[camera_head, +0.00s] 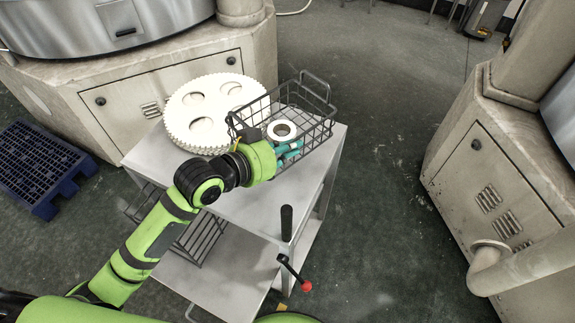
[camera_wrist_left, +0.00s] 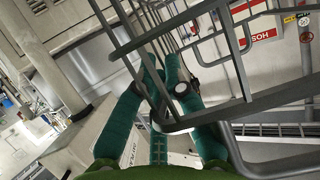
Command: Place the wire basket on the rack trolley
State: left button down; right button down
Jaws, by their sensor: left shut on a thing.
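The wire basket (camera_head: 312,122) is a dark grey open mesh basket with raised end handles. My left gripper (camera_head: 288,150), with teal fingers, is shut on its near side. In the left wrist view the fingers (camera_wrist_left: 165,85) are around the basket's wires (camera_wrist_left: 243,60), which fill the upper part. The basket is over the far right part of a light grey trolley (camera_head: 240,195) with a top and a lower shelf. I cannot tell whether its bottom touches the top. My right gripper is not in view.
A large cream gear (camera_head: 212,112) lies on the trolley top, left of the basket. A white ring (camera_head: 282,130) shows among the basket wires. Dark wirework (camera_head: 203,240) stands over the lower shelf. A blue pallet (camera_head: 42,168) lies left. Machines stand behind and right (camera_head: 500,170).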

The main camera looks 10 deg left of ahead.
pick_arm(q)
notch_tip(320, 180, down, 9)
jog(key=shift+w+d, duration=0.1)
jog(key=shift+w, duration=0.05)
dwell(0.4)
jog(key=shift+f, duration=0.1)
jog(key=c, duration=1.4)
grip_release()
jog(key=shift+f, duration=0.2)
jog(key=shift+o, duration=0.4)
jog(key=shift+s+r, duration=0.2)
jog(key=v, duration=1.2)
jog(key=shift+b, duration=0.45)
